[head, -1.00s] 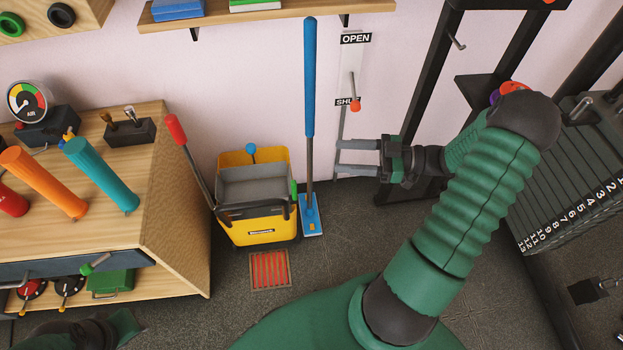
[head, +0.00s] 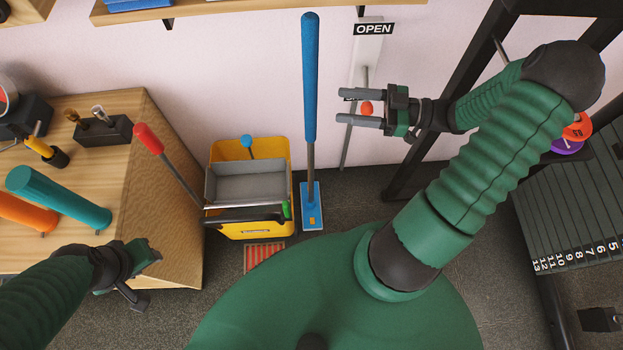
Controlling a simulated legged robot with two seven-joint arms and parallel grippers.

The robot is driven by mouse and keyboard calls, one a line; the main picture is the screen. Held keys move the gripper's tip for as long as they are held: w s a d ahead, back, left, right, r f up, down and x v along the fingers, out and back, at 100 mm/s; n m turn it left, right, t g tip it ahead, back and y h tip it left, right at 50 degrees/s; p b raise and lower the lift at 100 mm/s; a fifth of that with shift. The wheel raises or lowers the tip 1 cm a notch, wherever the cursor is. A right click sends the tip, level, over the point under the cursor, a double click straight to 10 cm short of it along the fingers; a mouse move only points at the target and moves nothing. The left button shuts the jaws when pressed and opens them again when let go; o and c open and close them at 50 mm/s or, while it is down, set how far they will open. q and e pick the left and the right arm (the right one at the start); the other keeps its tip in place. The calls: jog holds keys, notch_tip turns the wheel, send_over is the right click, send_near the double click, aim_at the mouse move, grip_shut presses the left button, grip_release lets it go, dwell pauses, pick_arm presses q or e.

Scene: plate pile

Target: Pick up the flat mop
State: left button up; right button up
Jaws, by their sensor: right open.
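The flat mop (head: 310,85) stands upright by the wall, with a long blue grip, a grey lower pole and a flat blue head on the floor. My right gripper (head: 360,107) is open and empty to the right of the mop's handle, its fingers pointing left toward it with a clear gap in the picture. My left gripper (head: 142,272) is at the lower left, in front of the wooden bench and well away from the mop. Whether its jaws are open cannot be made out.
A yellow mop bucket (head: 264,225) with a red-tipped lever (head: 148,139) stands just left of the mop. A wall lever with an OPEN label (head: 374,29) is behind my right gripper. A wooden bench (head: 170,190) is left, a weight stack (head: 570,215) right. A floor grate (head: 264,256) lies in front.

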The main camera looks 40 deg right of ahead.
jog(key=f+b+x, duration=0.1)
jog(key=b+x, duration=0.3)
jog(key=x, duration=0.8)
jog(key=shift+b, duration=0.3)
jog(key=shift+d+f, duration=0.1)
jog(key=shift+d, duration=0.15)
jog(key=c, duration=0.5)
jog(key=shift+a, duration=0.25)
grip_shut()
